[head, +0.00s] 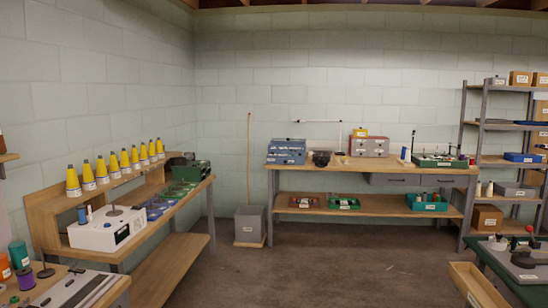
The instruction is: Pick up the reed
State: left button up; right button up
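I cannot make out with certainty which object is the reed in the head view. A thin pale bar (317,122) shows above the back workbench (350,166), in front of the wall. A flat grey slatted piece (85,288) lies on the table at the lower left. Neither gripper is in view, and nothing shows as held.
The left bench (150,232) bears a row of yellow cones (103,169) and a white machine (105,230). A grey bin (249,225) stands in the corner. Shelves (480,125) stand at right. An open wooden drawer (476,286) juts out at lower right. The middle floor (320,275) is clear.

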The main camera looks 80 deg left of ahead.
aim_at(311, 152)
jog(key=i+j+u, duration=0.15)
jog(key=j+u, duration=0.25)
jog(key=j, duration=0.15)
jog(key=i+j+u, duration=0.2)
jog(key=j+u, duration=0.25)
jog(key=i+j+u, duration=0.65)
jog(key=j+u, duration=0.15)
jog(key=i+j+u, duration=0.3)
jog(key=u, duration=0.15)
jog(key=i+u, duration=0.45)
jog(key=i, duration=3.6)
jog(key=i+j, duration=0.15)
jog(key=i, duration=1.85)
